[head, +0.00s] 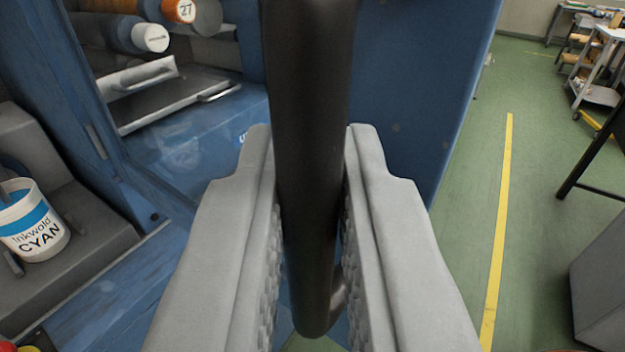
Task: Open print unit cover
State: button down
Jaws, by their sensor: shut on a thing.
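My gripper (313,200) fills the middle of the head view, its two grey ribbed fingers closed on a thick black bar handle (310,85). The handle runs upright between the fingers, and its lower end shows between them. Behind the handle is a blue panel (415,85), which looks like the print unit cover; its edge slants down on the right. Where the handle joins the panel is mostly hidden by the fingers. To the left, the blue machine's inside shows, with rollers (130,32) and a metal tray (170,95) with handles.
An ink bucket marked CYAN (33,220) stands on a grey ledge at the left. Green floor with a yellow line (502,210) lies clear on the right. A grey box (600,280) with a black bar stands at the right edge; a cart (600,70) is farther back.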

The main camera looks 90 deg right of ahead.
jog(key=c, duration=1.5)
grip_release()
jog(key=shift+w+d, duration=0.1)
jog(key=shift+d, duration=0.05)
jog(key=shift+c, duration=0.2)
jog(key=a, duration=1.7)
jog(key=shift+s+a, duration=0.25)
jog(key=shift+s, duration=0.1)
jog(key=shift+w, duration=0.1)
